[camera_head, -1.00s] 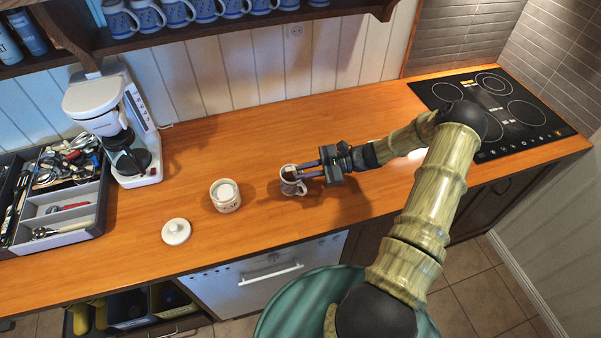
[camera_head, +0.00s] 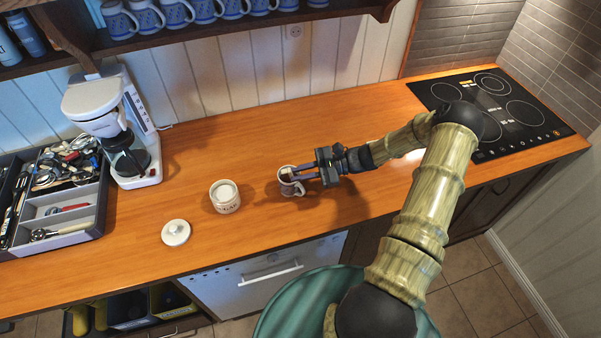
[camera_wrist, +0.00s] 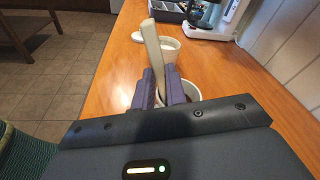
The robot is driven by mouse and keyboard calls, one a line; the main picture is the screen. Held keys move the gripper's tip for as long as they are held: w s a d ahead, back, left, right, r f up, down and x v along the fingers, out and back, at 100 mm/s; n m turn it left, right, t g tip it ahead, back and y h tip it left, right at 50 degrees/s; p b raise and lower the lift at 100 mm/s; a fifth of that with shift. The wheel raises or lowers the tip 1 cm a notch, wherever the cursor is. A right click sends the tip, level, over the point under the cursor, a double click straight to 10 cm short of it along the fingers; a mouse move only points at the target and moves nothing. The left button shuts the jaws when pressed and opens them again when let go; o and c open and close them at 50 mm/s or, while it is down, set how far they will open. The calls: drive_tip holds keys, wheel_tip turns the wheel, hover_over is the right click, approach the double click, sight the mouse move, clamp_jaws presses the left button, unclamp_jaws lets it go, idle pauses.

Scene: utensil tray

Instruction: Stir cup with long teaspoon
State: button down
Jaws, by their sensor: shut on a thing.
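The cup (camera_head: 287,188) stands upright on the wooden counter, near its middle. It also shows in the wrist view, partly hidden behind my fingers, with its rim (camera_wrist: 193,90) in sight. My gripper (camera_head: 301,174) is at the cup, its fingertips over the rim. In the wrist view my gripper (camera_wrist: 160,84) is shut on the teaspoon, whose pale handle (camera_wrist: 152,45) stands up, slightly tilted, between the fingers. The teaspoon's lower end is hidden by the fingers and the cup, so I cannot tell how deep it sits.
An open white jar (camera_head: 225,196) stands left of the cup, with its lid (camera_head: 176,232) lying nearby. A coffee maker (camera_head: 112,130) and a utensil tray (camera_head: 60,240) are at the left. A black cooktop (camera_head: 490,110) is at the right. The counter between cup and cooktop is mostly clear.

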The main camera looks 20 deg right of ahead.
drive_tip(key=s+a+r+p, duration=0.1)
drive_tip(key=s+r+p, duration=0.2)
drive_tip(key=r+p, duration=0.4)
drive_tip(key=shift+a+r+p, duration=0.3)
drive_tip(key=shift+a+r, duration=0.1)
drive_tip(key=shift+r, duration=0.45)
drive_tip(key=shift+s, duration=0.1)
idle(1.0)
wheel_tip(320, 180, up, 5)
drive_tip(key=p, duration=0.3)
drive_tip(key=shift+p, duration=0.3)
idle(0.8)
